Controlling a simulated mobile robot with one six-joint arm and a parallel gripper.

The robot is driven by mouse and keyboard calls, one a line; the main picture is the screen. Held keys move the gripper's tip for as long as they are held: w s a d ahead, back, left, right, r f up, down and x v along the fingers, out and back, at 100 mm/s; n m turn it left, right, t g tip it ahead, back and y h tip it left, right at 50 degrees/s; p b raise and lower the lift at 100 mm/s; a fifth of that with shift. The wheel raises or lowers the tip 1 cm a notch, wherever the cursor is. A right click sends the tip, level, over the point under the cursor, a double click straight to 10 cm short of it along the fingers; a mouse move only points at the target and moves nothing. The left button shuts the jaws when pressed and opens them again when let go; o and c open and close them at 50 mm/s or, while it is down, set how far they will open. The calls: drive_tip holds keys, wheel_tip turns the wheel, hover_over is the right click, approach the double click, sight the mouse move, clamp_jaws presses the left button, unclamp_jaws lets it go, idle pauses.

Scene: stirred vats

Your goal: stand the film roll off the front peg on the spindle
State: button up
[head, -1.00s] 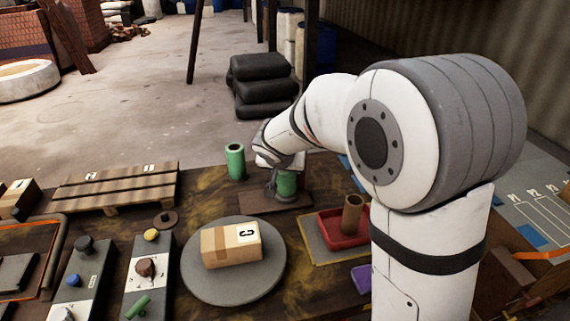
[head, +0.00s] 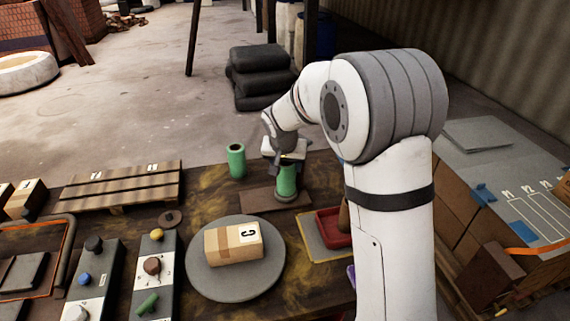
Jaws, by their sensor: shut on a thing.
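My gripper (head: 287,163) is at the top of a green film roll (head: 287,182) and shut on it. That roll is upright over a flat brown board (head: 262,200). I cannot tell whether it touches the board or is on a peg. A second green roll (head: 237,161) stands upright to the left and slightly behind, apart from my gripper, with its dark bore showing. A small brown disc (head: 171,219) with a dark centre lies on the table to the left. I cannot make out for sure which part is the spindle.
A round grey plate (head: 235,285) bears a cardboard box (head: 233,243) marked C. A wooden pallet (head: 120,187) lies at the back left. Control panels (head: 148,265) with knobs stand in front of it. A red tray (head: 330,232) is right of the board, partly hidden by my arm.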

drive_tip(key=o, duration=1.1)
drive_tip(key=shift+f, duration=0.1)
drive_tip(key=shift+r+p, duration=0.3)
drive_tip(key=shift+r, duration=0.05)
drive_tip(key=d+v, duration=0.1)
drive_tip(key=v, duration=1.1)
drive_tip(key=s+d+f, duration=0.1)
drive_tip(key=s+d, duration=0.3)
drive_tip(key=s, duration=0.5)
drive_tip(key=s+d+f+n+g, duration=0.1)
drive_tip(key=s+d, duration=0.3)
drive_tip(key=s, duration=0.5)
drive_tip(key=s+d+f+n+g, duration=0.1)
drive_tip(key=s+d, duration=0.3)
drive_tip(key=s, duration=0.5)
drive_tip(key=shift+s+d+f+y+p, duration=0.15)
drive_tip(key=shift+s+f+y+p, duration=0.2)
drive_tip(key=shift+f, duration=0.4)
